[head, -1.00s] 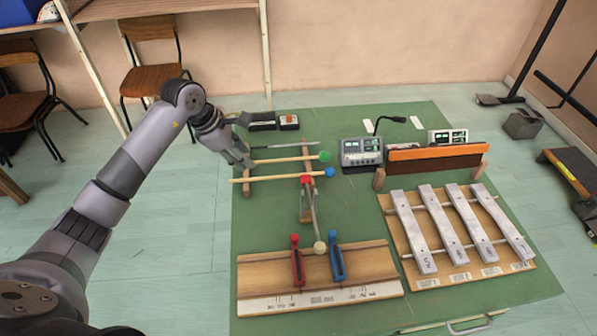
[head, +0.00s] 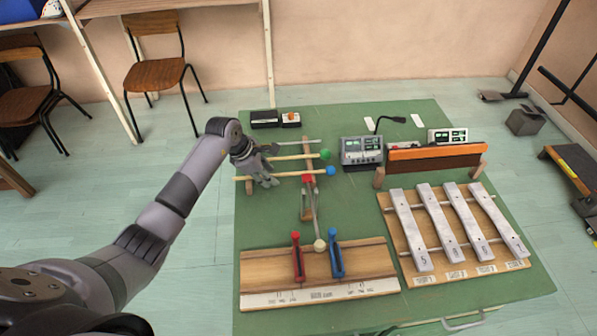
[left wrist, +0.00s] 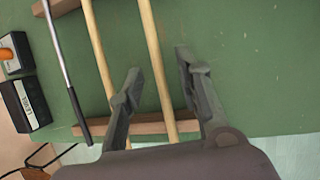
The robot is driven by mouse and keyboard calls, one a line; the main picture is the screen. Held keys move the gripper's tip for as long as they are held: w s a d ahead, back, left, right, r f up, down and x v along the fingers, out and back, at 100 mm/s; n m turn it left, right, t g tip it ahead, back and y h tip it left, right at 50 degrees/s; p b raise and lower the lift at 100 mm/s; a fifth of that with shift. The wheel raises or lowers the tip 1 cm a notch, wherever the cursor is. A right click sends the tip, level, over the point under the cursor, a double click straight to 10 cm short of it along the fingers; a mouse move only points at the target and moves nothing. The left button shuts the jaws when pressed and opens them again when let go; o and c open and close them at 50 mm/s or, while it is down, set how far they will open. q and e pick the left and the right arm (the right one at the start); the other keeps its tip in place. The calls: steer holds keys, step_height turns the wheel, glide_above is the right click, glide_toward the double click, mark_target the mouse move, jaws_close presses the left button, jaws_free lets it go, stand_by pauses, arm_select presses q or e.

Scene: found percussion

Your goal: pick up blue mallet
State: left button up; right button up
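The blue mallet, with a blue ball head (head: 330,171) and a pale wooden handle (head: 300,174), lies across wooden rests on the green table. In the left wrist view its handle (left wrist: 158,75) runs between the fingers of my left gripper (left wrist: 158,64). That gripper is open, one finger on each side of the handle, with gaps showing. In the head view my left gripper (head: 266,180) is over the handle's left part and hides some of it. My right gripper is not in view.
The green mallet (head: 325,154) lies parallel just behind; its handle (left wrist: 97,50) passes by my gripper's left finger. A metal rod (left wrist: 62,60) lies beyond it. Red and blue clamps stand on a wooden board (head: 370,266) in front. Metal bars (head: 455,225) lie at right.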

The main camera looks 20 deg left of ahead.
arm_select(q)
jaws_close()
stand_by(0.3)
steer(key=shift+r, duration=0.15)
stand_by(0.3)
